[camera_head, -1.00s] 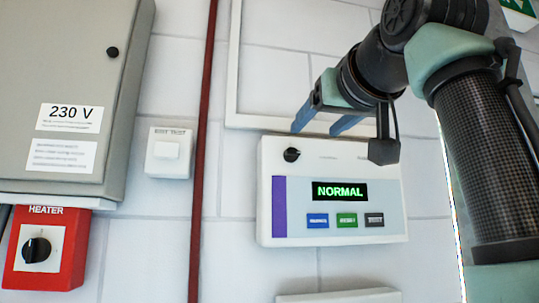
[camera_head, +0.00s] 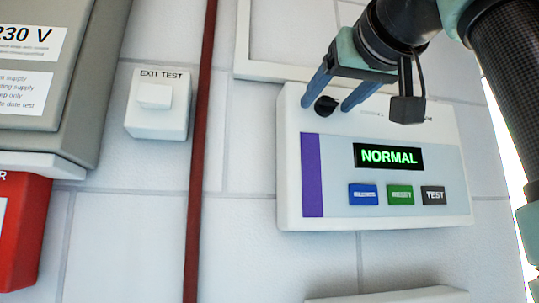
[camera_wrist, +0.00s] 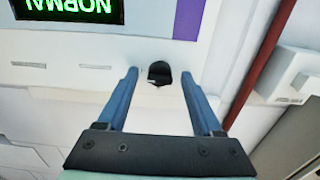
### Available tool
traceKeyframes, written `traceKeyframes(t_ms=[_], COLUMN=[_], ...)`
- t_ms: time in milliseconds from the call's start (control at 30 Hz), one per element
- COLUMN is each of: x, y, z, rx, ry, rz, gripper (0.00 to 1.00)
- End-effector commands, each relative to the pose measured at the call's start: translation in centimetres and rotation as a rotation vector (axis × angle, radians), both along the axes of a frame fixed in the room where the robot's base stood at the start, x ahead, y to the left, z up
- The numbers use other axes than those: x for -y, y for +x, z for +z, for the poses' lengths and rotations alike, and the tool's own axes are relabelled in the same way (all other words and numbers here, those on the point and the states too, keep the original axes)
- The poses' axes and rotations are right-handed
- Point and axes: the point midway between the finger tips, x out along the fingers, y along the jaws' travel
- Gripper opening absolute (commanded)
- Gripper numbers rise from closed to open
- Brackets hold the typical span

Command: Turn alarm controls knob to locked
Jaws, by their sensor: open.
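The alarm panel (camera_head: 340,215) is a white wall box with a green NORMAL display (camera_head: 388,156), a purple stripe and three buttons. Its black alarm controls knob (camera_head: 326,106) sits at the top left of the panel face. My gripper (camera_head: 324,104) is open, with its two blue fingers on either side of the knob in the head view. In the wrist view, the knob (camera_wrist: 159,73) shows between the fingertips of my gripper (camera_wrist: 159,74), with a gap on each side. I cannot tell whether the fingers reach the knob's depth. The small labels beside the knob are unreadable.
An EXIT TEST switch (camera_head: 157,104) and a dark red vertical pipe (camera_head: 202,150) are left of the panel. A grey 230 V cabinet (camera_head: 70,110) and a red heater box (camera_head: 22,230) stand farther left. The wall below the panel is mostly clear.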

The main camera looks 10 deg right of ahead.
Motion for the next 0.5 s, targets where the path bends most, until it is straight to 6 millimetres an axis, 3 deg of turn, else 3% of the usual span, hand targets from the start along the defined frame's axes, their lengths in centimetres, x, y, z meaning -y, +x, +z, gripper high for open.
traceKeyframes(t_ms=[400, 500], x=[0.05, 0.04], y=[-0.28, -0.27], z=[0.06, 0.05], rx=[0.001, 0.001], ry=[0.0, 0.0], rz=[-0.001, -0.001], gripper=[0.68, 0.53])
